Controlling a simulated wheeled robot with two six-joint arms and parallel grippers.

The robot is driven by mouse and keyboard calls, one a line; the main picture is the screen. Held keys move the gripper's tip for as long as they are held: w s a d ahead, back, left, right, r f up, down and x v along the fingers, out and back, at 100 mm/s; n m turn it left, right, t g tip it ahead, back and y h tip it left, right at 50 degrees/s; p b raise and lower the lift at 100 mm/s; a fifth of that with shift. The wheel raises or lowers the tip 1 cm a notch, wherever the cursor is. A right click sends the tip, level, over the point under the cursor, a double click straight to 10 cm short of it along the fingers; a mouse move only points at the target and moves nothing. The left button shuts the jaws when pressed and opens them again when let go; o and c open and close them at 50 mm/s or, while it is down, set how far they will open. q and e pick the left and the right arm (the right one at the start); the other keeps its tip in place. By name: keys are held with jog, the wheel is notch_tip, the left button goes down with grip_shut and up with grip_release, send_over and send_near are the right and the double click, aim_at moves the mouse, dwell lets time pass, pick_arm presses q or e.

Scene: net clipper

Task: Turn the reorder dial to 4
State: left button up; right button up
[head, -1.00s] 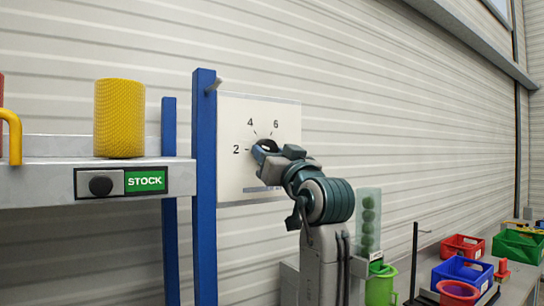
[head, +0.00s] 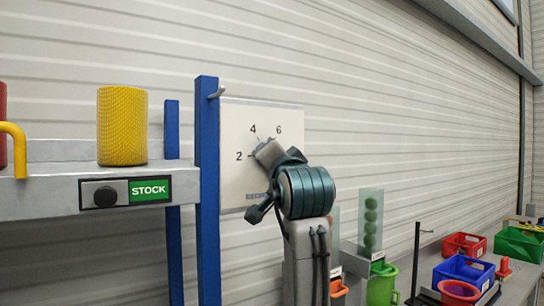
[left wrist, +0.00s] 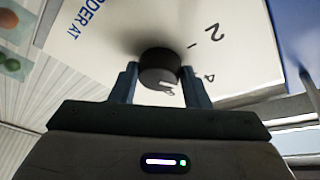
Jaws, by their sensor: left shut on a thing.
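The white dial panel (head: 235,125) hangs on the wall beside the blue post, with the numbers 2, 4 and 6 showing. My left gripper (head: 263,147) is at the panel and covers most of the dial. In the left wrist view the dial (left wrist: 160,62) is a round dark knob between the two fingers of my left gripper (left wrist: 158,83), which is shut on it. A light mark shows on the knob's lower side. My right gripper is not in view.
A shelf (head: 40,200) with a yellow roll (head: 122,125) and a STOCK sign (head: 149,189) stands left of the blue post (head: 208,190). A peg (head: 217,92) juts from the post. Colored bins (head: 465,270) stand on the bench at lower right.

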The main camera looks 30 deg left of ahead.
pick_arm(q)
jog(key=shift+m, duration=0.3)
jog(key=o, duration=1)
jog(key=shift+c, duration=0.2)
jog(key=shift+d, duration=0.1)
jog(key=b+v, duration=0.5)
jog(key=v, duration=0.5)
jog(key=shift+s+d+b, duration=0.25)
jog(key=shift+s+b, duration=0.05)
